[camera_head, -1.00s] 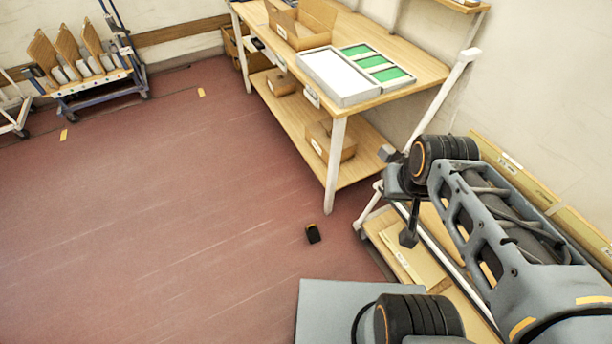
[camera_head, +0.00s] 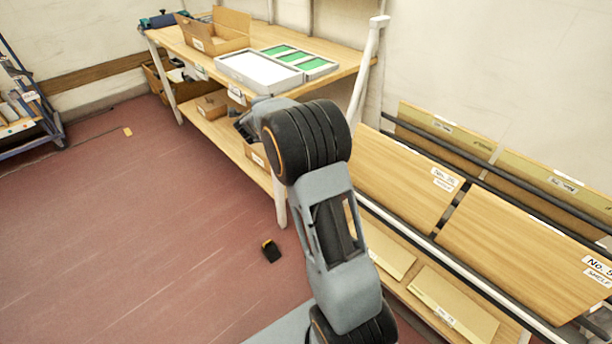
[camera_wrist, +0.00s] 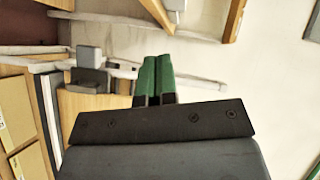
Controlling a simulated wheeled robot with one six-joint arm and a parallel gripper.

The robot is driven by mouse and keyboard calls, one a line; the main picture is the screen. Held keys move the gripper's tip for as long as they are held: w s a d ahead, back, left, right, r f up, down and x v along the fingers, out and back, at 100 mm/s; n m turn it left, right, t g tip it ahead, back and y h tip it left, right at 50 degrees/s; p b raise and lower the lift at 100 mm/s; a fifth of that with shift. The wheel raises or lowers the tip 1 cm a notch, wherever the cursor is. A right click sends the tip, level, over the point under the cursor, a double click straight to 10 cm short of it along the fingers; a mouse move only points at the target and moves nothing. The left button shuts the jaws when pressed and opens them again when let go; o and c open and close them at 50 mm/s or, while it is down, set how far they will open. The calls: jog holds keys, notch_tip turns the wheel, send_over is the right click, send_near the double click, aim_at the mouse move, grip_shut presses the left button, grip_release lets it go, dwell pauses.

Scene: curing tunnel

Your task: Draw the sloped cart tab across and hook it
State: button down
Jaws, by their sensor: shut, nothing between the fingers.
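The sloped cart (camera_head: 480,290) stands at the right in the head view, with wooden boards leaning on it. In the wrist view, a grey block-like fitting (camera_wrist: 90,78), possibly the tab, sits on a pale rail left of my gripper (camera_wrist: 153,62). The gripper's green fingers are together with nothing between them. They appear beside the grey fitting, apart from it in the picture; the depth is hard to tell. In the head view my arm covers the cart's near end, and neither the fingertips nor a tab or hook can be made out.
A wooden workbench (camera_head: 345,68) stands behind my arm, with a white tray (camera_head: 258,72), green inserts and an open carton (camera_head: 222,30). A small dark object (camera_head: 271,251) lies on the red floor.

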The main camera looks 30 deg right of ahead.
jog(key=s+d+f+m+g+h+b, duration=0.2)
jog(key=f+m+g, duration=0.4)
jog(key=f, duration=0.4)
jog(key=s+d+f+m+g+h+b, duration=0.2)
jog(key=s+d+f+m+g, duration=0.3)
jog(key=f, duration=0.6)
jog(key=shift+d+m+g+h+b, duration=0.4)
jog(key=shift+d+m+g+b, duration=0.35)
jog(key=shift+g, duration=0.25)
